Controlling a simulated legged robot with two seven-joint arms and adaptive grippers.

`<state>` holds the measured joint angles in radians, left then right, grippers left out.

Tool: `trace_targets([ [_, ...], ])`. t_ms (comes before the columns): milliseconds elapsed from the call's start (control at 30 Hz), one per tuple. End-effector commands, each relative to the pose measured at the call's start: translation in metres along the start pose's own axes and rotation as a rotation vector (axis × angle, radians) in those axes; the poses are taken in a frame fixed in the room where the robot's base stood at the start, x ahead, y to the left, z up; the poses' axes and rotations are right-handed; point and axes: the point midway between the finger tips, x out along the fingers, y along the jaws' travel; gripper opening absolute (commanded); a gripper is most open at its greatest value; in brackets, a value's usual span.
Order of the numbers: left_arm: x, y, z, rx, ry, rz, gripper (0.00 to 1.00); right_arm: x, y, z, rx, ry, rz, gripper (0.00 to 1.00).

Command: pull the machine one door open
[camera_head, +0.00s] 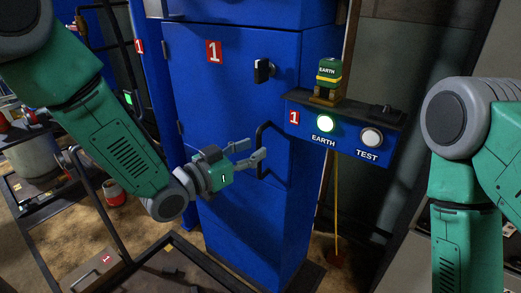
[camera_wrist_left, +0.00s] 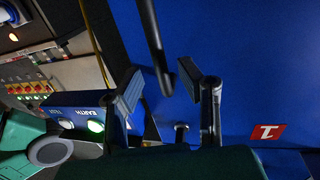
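The machine one door (camera_head: 210,110) is a tall blue panel with a red "1" label and looks shut. A black bar handle (camera_head: 259,138) stands off it near its right edge. My left gripper (camera_head: 257,152) is at the handle with its fingers spread apart. In the left wrist view the open fingers (camera_wrist_left: 160,85) flank the line of the handle bar (camera_wrist_left: 152,40), which enters from above; I cannot tell whether they touch it. The door's red label (camera_wrist_left: 267,132) shows at lower right there. My right arm is at the right edge; its gripper is out of view.
A black latch knob (camera_head: 264,71) sits above the handle. A blue control box (camera_head: 345,128) with a lit EARTH button (camera_head: 325,123) and a TEST button (camera_head: 371,137) juts out right of the door. A black frame (camera_head: 170,265) stands low in front.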

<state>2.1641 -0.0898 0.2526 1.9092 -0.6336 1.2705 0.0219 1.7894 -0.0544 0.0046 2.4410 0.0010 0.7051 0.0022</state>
Motion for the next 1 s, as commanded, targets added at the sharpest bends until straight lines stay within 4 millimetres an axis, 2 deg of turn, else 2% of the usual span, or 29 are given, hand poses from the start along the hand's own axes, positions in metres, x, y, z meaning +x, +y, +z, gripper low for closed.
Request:
trace_targets([
  [100, 0.016, 0.0, 0.002, 0.001, 0.001, 0.001, 0.33, 0.005, 0.0, 0.0, 0.0, 0.0, 0.0, 0.0],
  [200, 0.024, -0.001, 0.001, 0.0, -0.001, 0.0, 0.33, 0.007, 0.0, 0.0, 0.0, 0.0, 0.0, 0.0],
  [567, 0.03, 0.0, 0.0, -0.001, -0.001, -0.001, 0.33, 0.007, 0.0, 0.0, 0.0, 0.0, 0.0, 0.0],
  [667, 0.03, 0.0, 0.0, -0.001, -0.001, -0.001, 0.01, 0.007, 0.0, 0.0, 0.0, 0.0, 0.0, 0.0],
  [1000, 0.028, -0.002, 0.0, -0.001, -0.002, 0.002, 0.0, 0.007, 0.0, 0.0, 0.0, 0.0, 0.0, 0.0],
])
